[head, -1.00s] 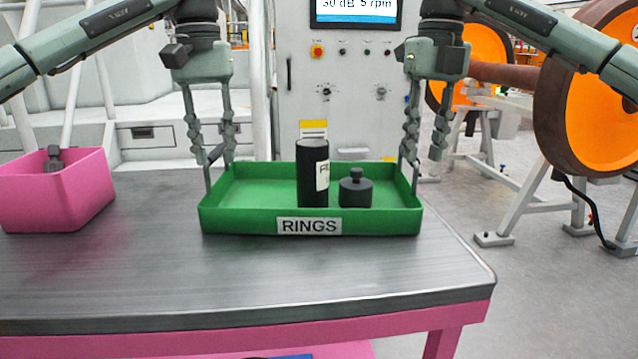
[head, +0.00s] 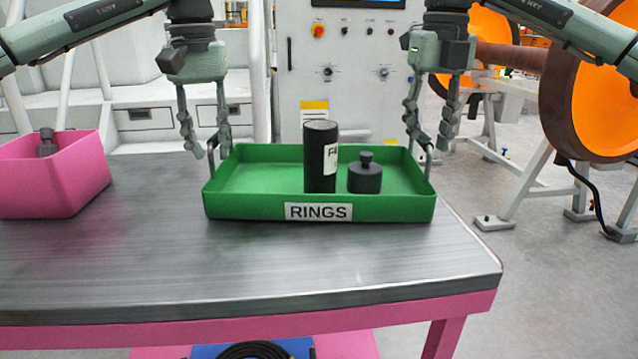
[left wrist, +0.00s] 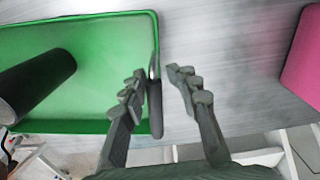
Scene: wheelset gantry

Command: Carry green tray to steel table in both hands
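The green tray (head: 260,207), labelled RINGS, sits on a steel-topped table (head: 250,265) with a pink frame. It holds a black cylinder (head: 320,165) and a dark knobbed weight (head: 365,177). My left gripper (head: 206,148) is open at the tray's left handle. In the left wrist view its fingers (left wrist: 157,90) stand either side of the dark handle (left wrist: 155,108), with a clear gap on the right. The green tray (left wrist: 85,50) also shows there. My right gripper (head: 429,143) is open, its fingers either side of the right handle (head: 430,162).
A pink bin (head: 50,185) with a grey part stands on the table's left. A control cabinet (head: 350,80) stands behind the table. Orange wheels (head: 600,85) on white stands are at the right. Bare tabletop lies in front of the tray, and open floor to the right.

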